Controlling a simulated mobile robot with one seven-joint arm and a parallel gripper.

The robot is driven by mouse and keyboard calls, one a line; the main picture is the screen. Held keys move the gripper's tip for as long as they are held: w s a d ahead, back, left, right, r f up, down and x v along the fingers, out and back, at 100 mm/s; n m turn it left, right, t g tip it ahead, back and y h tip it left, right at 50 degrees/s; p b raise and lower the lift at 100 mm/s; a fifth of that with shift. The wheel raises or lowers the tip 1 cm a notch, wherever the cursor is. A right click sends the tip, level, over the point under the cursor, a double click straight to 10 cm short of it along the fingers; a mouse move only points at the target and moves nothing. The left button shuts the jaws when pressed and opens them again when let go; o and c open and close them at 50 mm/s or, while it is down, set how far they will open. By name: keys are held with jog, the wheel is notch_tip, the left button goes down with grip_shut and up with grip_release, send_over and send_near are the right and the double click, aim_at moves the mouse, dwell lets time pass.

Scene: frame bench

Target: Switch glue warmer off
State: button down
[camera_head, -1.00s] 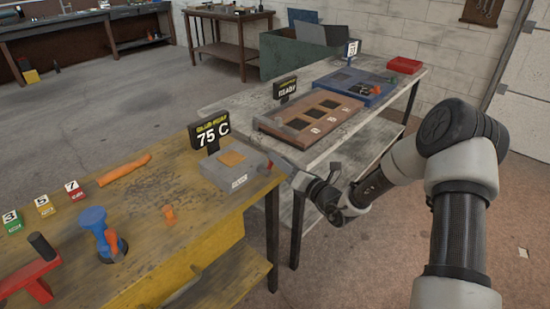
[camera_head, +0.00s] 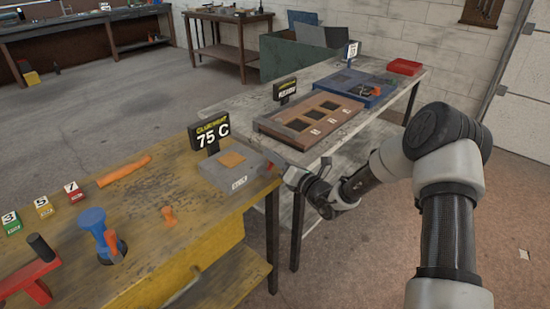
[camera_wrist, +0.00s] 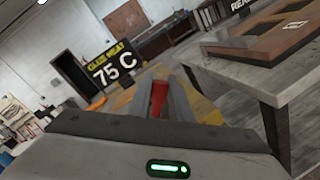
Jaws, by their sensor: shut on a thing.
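The glue warmer (camera_head: 222,178) is a grey box with an orange patch on top, at the right end of the yellow bench. Its black sign (camera_head: 209,135) reads "GLUE HEAT 75 C"; the sign also shows in the wrist view (camera_wrist: 114,66). My gripper (camera_head: 278,165) is at the right side of the warmer. In the wrist view, my gripper's fingers (camera_wrist: 170,98) are closed around a narrow red part (camera_wrist: 158,98), which looks like the warmer's switch lever. The fingers hide most of this part, so its position is unclear.
An orange tool (camera_head: 124,170), a blue object (camera_head: 97,228) and a red clamp-like tool (camera_head: 28,280) are on the yellow bench (camera_head: 150,220). A grey table (camera_head: 290,148) behind holds a brown tray (camera_head: 272,128) and a blue tray (camera_head: 358,97). A gap separates bench and table.

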aim_at(266, 172)
jog(key=n, duration=0.1)
jog(key=s+a+n+b, duration=0.1)
jog(key=n, duration=0.1)
jog(key=r+n, duration=0.1)
jog(key=shift+s+a+n+t+y+b, duration=0.15)
jog(key=shift+s+n+t+y+b, duration=0.15)
jog(key=shift+s+n+y+b, duration=0.1)
jog(key=n+b, duration=0.1)
jog(key=n, duration=0.1)
jog(key=s+a+n+y, duration=0.1)
jog(key=n, duration=0.1)
jog(key=shift+s+a+b, duration=0.1)
jog(key=shift+s+b, duration=0.1)
jog(key=shift+b, duration=0.15)
jog(key=n+b, duration=0.1)
jog(key=n, duration=0.1)
jog(key=s+a+n+y+b, duration=0.1)
jog(key=n, duration=0.1)
jog(key=shift+s+f, duration=0.2)
jog(key=shift+s+a+f+n+g+y+b, duration=0.1)
jog(key=shift+s+a+n+g+y+b, duration=0.1)
jog(key=shift+n+b, duration=0.5)
jog(key=shift+s+a+f+n+g+y+b, duration=0.15)
jog(key=shift+s+n+g+y+b, duration=0.1)
jog(key=shift+n, duration=0.7)
jog(key=shift+s+a+f+n+g+y+b, duration=0.1)
jog(key=shift+s+a+n+g+y+b, duration=0.1)
jog(key=shift+n+b, duration=0.5)
jog(key=shift+n, duration=0.25)
